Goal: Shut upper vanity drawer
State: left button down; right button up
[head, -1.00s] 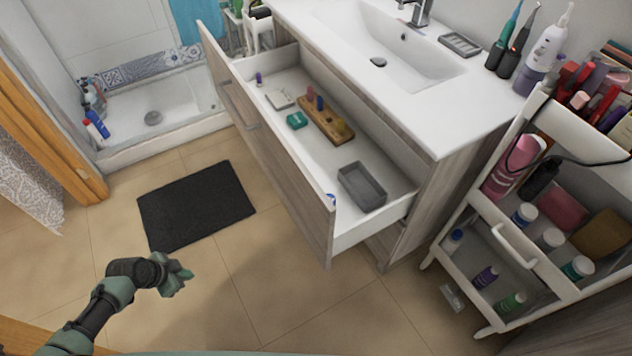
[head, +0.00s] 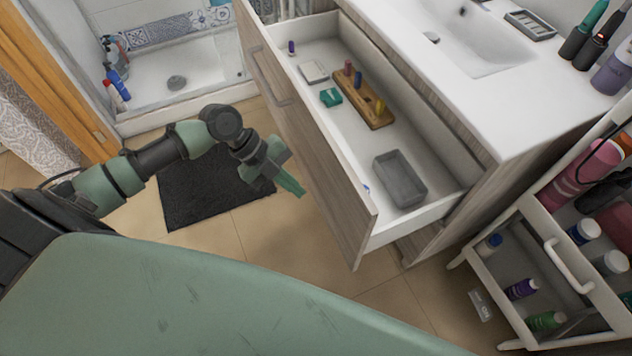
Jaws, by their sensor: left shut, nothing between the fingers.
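The upper vanity drawer (head: 318,148) is pulled far out from the wooden vanity under the white sink top (head: 520,95). Its front carries a handle (head: 268,78). Inside lie a grey tray (head: 400,178), a wooden block with coloured pegs (head: 365,100), a teal item (head: 330,97), a pale square item (head: 313,71) and a small purple bottle (head: 291,46). My left gripper (head: 292,188) is shut and empty, in front of the drawer front and appearing close to it; I cannot tell whether they touch. My right gripper is out of view.
A white cart (head: 545,265) with bottles stands right of the vanity. A dark mat (head: 200,190) lies on the tiled floor below my left arm. A shower tray (head: 190,85) is at the back left. Open floor lies before the drawer.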

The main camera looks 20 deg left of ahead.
aim_at(328, 196)
pick_arm(q)
jog(key=w+d, duration=0.1)
jog(key=w+d+f+p, duration=0.1)
jog(key=w+d, duration=0.1)
jog(key=shift+w+d+f, duration=0.1)
jog(key=shift+d+f, duration=0.1)
jog(key=shift+d, duration=0.1)
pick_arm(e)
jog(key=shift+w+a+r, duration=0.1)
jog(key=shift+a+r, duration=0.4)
pick_arm(q)
jog(key=shift+w+d, duration=0.1)
